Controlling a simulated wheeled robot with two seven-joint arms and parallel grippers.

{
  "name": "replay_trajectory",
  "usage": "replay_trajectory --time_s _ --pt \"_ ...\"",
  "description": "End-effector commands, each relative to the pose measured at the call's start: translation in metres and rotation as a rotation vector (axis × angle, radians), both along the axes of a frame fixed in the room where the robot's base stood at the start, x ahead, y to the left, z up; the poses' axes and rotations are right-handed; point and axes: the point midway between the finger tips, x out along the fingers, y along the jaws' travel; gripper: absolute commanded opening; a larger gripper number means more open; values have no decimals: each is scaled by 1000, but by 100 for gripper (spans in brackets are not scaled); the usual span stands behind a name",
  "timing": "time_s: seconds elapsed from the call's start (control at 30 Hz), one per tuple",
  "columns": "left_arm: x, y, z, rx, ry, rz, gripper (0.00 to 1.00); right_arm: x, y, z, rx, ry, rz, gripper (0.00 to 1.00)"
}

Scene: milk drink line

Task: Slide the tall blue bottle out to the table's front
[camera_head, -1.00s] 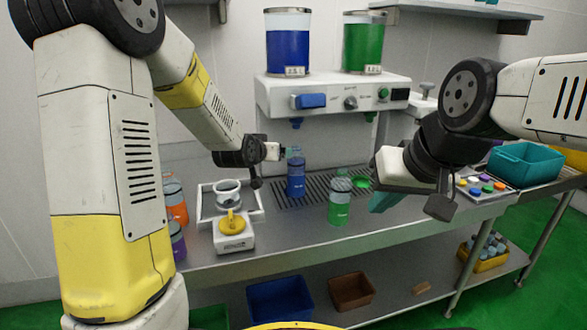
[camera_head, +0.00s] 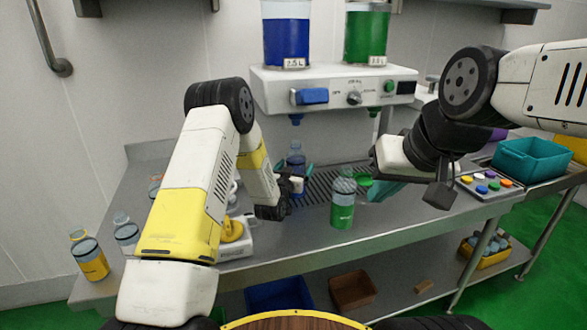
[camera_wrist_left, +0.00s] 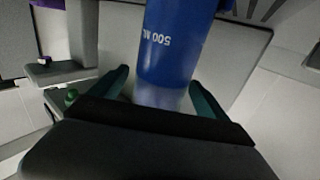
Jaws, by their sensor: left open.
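The tall blue bottle (camera_head: 296,158) stands at the back of the table on the dark slatted grate, below the blue tank. My left gripper (camera_head: 298,182) is in front of its lower part and hides some of it. In the left wrist view the blue bottle (camera_wrist_left: 172,50) lies between the two teal fingers of my left gripper (camera_wrist_left: 160,92), which are open with one on each side. I cannot tell whether the fingers touch it. My right gripper (camera_head: 382,190) hangs right of the green bottle, and its jaws are not clear.
A green bottle (camera_head: 343,205) stands right of and nearer than the blue one. A teal bin (camera_head: 530,158) and a button panel (camera_head: 486,184) are at the right.

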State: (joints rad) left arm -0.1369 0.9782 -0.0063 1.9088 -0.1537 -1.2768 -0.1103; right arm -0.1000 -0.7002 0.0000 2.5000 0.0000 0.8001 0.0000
Motion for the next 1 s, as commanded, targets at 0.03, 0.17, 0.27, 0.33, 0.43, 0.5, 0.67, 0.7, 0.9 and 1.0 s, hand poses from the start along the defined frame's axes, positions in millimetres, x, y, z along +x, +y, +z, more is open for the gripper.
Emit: replay_trajectory --time_s 0.03,0.17,0.27,0.33,0.43,0.5,0.67,0.7,0.9,1.0 --pt "8 -2 0 0 -2 0 87 0 0 0 0 0 0 0" --pt "24 -6 0 1 -1 1 87 0 0 0 0 0 0 0" --pt "31 -8 0 0 0 1 87 0 0 0 0 0 0 0" --pt "34 -9 0 0 1 1 87 0 0 0 0 0 0 0" --pt "35 -10 0 1 2 1 87 0 0 0 0 0 0 0" --pt "35 -10 0 1 2 1 87 0 0 0 0 0 0 0" --pt "35 -10 0 1 2 1 78 0 0 0 0 0 0 0" --pt "35 -10 0 1 2 1 70 0 0 0 0 0 0 0" --pt "35 -10 0 0 1 1 30 0 0 0 0 0 0 0" --pt "35 -10 0 0 1 1 11 0 0 0 0 0 0 0"
